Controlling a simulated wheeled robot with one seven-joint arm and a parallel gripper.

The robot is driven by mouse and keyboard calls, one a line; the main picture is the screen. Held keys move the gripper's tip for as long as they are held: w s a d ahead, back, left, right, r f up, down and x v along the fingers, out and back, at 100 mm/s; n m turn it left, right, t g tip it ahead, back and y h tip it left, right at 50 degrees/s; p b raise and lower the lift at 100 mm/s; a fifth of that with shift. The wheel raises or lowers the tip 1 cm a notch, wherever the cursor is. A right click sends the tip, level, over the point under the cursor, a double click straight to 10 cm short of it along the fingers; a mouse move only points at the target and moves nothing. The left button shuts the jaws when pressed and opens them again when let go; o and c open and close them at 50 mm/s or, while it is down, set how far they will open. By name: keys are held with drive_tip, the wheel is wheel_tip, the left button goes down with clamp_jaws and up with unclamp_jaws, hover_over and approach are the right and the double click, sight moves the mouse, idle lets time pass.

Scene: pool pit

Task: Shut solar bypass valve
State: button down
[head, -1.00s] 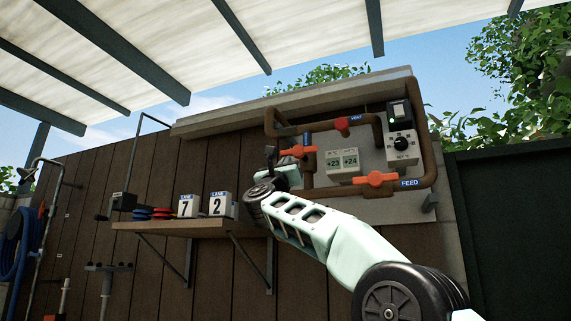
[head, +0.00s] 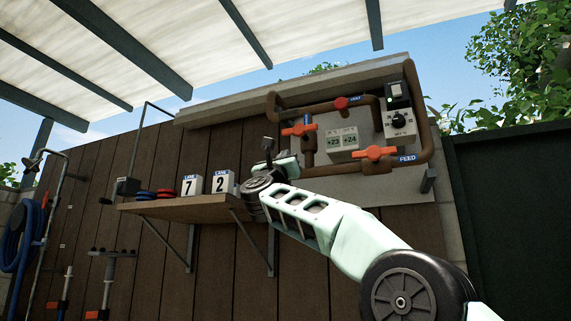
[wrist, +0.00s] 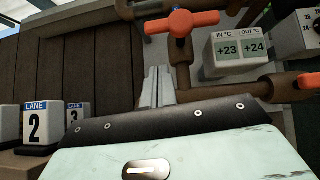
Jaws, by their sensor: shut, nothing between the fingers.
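An orange T-handled valve (head: 299,130) sits on the short upright pipe at the left of the pipework, its handle lying crosswise to that pipe. Its blue label is too small to read. It also shows at the top of the wrist view (wrist: 182,22). A second orange handle (head: 374,153) lies along the lower pipe beside a label reading FEED; part of it shows at the wrist view's right edge (wrist: 308,81). My gripper (head: 268,146) is raised left of and below the first valve in the head view. In the wrist view its fingers (wrist: 158,85) are together and empty, below the handle and apart from it.
A red valve (head: 340,102) labelled VENT sits on the upper pipe. A temperature display (head: 342,144) and a dial box (head: 398,118) are beside the pipes. A wooden shelf (head: 185,210) with lane number blocks (head: 192,185) and red and blue discs juts out left of my arm.

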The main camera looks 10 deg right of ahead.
drive_tip(key=b+v, duration=0.5)
drive_tip(key=v, duration=0.2)
drive_tip(key=shift+a+f, duration=0.2)
drive_tip(key=shift+a, duration=0.1)
